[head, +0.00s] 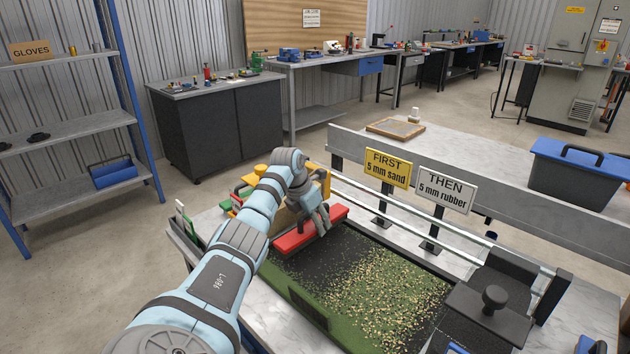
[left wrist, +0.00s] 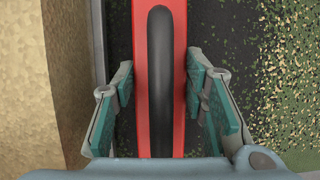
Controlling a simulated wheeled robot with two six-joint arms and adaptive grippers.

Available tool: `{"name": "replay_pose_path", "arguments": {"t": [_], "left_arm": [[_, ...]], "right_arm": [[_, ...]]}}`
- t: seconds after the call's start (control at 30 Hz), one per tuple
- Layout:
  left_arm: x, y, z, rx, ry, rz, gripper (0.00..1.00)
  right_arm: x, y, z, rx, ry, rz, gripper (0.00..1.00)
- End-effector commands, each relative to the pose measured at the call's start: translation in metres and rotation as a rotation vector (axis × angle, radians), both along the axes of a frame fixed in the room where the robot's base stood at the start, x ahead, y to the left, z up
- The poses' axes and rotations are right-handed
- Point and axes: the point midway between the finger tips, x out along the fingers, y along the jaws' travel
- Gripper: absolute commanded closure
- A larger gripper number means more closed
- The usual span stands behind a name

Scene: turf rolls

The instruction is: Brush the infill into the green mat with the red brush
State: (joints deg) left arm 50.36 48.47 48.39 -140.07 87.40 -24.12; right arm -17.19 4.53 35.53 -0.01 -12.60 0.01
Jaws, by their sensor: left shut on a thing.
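The red brush (head: 312,229) lies across the far-left end of the green mat (head: 345,255). My left gripper (head: 317,218) is shut on the brush from above. In the left wrist view, the brush (left wrist: 175,80) with its dark handle strip runs between the teal finger pads of the gripper (left wrist: 160,100). Pale tan and dark infill (head: 385,288) lies scattered over the middle and right of the mat, thickest toward the centre. Dark areas show beside the brush and along the mat's far side. The bristles are hidden under the brush. My right gripper is out of view.
A yellow sign (head: 387,169) and a white sign (head: 446,191) stand behind the mat, along a clear rail. A black block with a knob (head: 494,298) is at the right end. A blue-lidded bin (head: 575,180) and wooden frame (head: 396,128) stand on the bench behind.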

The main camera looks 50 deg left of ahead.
Motion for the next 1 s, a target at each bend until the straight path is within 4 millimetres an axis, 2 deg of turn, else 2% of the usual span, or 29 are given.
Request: {"name": "replay_pose_path", "arguments": {"t": [1.0], "left_arm": [[0.000, 0.000, -0.016, 0.000, -0.001, 0.000, 1.00]], "right_arm": [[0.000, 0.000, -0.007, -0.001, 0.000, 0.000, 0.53]]}}
